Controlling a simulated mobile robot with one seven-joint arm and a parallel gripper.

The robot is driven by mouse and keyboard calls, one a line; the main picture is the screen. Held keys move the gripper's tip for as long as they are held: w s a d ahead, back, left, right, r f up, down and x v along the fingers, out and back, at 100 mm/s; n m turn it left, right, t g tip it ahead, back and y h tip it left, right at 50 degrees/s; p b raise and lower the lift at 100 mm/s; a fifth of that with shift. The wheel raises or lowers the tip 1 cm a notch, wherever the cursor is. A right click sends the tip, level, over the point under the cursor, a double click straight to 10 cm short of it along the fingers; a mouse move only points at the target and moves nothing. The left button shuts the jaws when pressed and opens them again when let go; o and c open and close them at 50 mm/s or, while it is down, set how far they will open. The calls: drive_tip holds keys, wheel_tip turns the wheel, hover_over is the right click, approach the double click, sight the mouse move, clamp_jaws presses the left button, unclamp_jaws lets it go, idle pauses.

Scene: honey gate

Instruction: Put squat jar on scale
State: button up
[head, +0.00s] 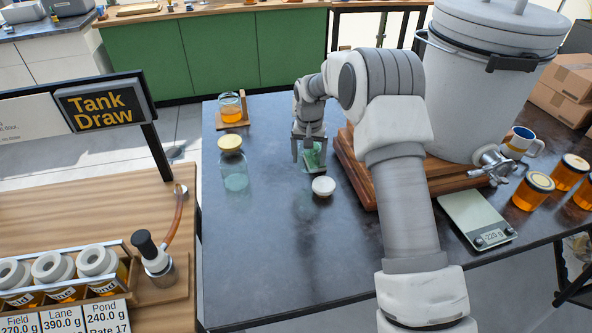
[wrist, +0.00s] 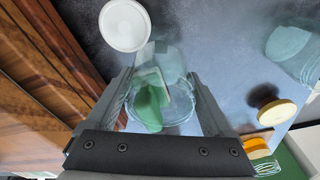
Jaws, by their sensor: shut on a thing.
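The squat jar is a clear glass jar (wrist: 161,98) without a lid, with a green patch showing in or through it. My gripper (head: 309,152) is shut on it, one finger on each side, at the far part of the dark table. In the head view the jar (head: 314,160) is partly hidden by the fingers. I cannot tell whether it touches the table. The scale (head: 472,212) lies at the table's front right, with a bare pale plate and a display that seems to show 220 g with a minus sign. My gripper is well away from it.
A white lid (head: 323,186) lies near the jar. A taller jar with a yellow lid (head: 231,170) stands left. A honey jar (head: 231,108) stands behind. A large white tank (head: 487,80) on a wooden stand blocks the right.

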sight(297, 178)
drive_tip(key=a+f, duration=0.1)
drive_tip(key=w+a+f, duration=0.1)
drive_tip(key=a, duration=0.1)
drive_tip(key=shift+a, duration=0.15)
drive_tip(key=shift+f+b, duration=0.3)
drive_tip(key=shift+f, duration=1.75)
drive_tip(key=shift+f, duration=0.1)
drive_tip(key=shift+f, duration=0.15)
drive_tip(key=o, duration=1.2)
